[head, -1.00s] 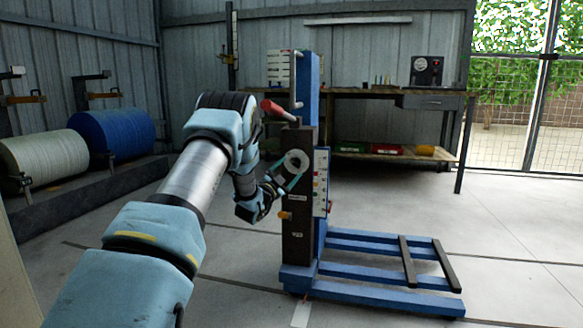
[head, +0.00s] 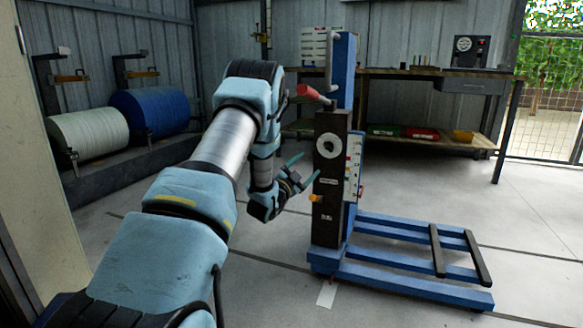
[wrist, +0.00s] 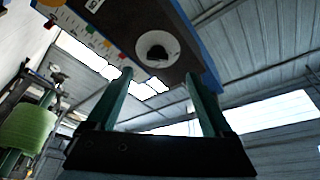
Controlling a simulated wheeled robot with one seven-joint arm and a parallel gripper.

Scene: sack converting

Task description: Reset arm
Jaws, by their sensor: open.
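My gripper (head: 298,172) is open and empty. Its two teal fingers stand apart just left of the dark front panel (head: 328,222) of a blue lifter (head: 345,75). In the wrist view, the fingers (wrist: 160,90) point up toward the panel, and a white round knob or ring (wrist: 158,50) with a dark centre shows between and beyond them. The same ring (head: 327,146) is on the upper panel in the head view. Nothing is held, and the fingers look clear of the panel. My arm reaches in from the lower left.
The lifter has a red-gripped handle (head: 312,94) close above my gripper and blue floor legs (head: 400,285) reaching right. White and blue rolls (head: 150,108) lie at the left. A workbench (head: 420,75) stands behind. Floor in front is clear.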

